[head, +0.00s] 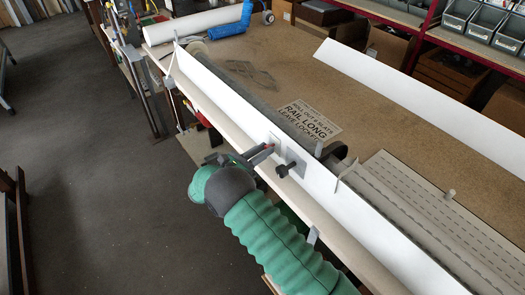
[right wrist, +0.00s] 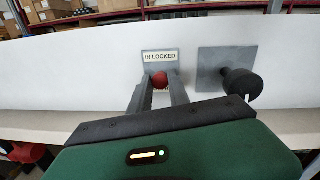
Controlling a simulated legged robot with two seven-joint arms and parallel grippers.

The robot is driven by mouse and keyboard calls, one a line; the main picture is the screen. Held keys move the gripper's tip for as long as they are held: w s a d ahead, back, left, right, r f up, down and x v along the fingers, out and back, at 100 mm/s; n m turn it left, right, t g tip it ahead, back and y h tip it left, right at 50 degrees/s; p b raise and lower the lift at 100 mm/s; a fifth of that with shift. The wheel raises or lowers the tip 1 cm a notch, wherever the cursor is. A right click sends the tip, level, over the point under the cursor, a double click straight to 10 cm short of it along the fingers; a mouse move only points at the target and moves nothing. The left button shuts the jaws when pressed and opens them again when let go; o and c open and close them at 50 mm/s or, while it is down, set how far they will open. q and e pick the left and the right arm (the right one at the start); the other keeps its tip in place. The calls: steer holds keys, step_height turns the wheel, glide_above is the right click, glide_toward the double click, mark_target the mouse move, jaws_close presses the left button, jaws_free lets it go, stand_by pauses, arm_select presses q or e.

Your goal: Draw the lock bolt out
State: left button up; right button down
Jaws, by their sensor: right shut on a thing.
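The lock bolt (right wrist: 159,80) shows as a red knob on a grey plate labelled "IN LOCKED" (right wrist: 161,57), on the white shutter profile. My right gripper (right wrist: 160,92) is shut on the red knob, with one finger on each side of it. My left gripper is not in view.
A black knob (right wrist: 240,83) on a second grey plate sticks out just right of the lock. A sign (head: 308,121) reading "ROLL OUT A SLATE, RAIL LONG, LEAVE LOCKED" lies on the bench behind. Another white profile (head: 420,85) lies farther back.

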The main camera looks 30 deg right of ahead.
stand_by(0.4)
steer(key=shift+s+a+f, duration=0.1)
steer(key=shift+a+f, duration=0.1)
steer(key=shift+a, duration=0.9)
steer(key=c, duration=1.3)
jaws_free()
steer(key=shift+a, duration=0.1)
steer(key=shift+c, duration=0.2)
steer(key=shift+o, duration=0.5)
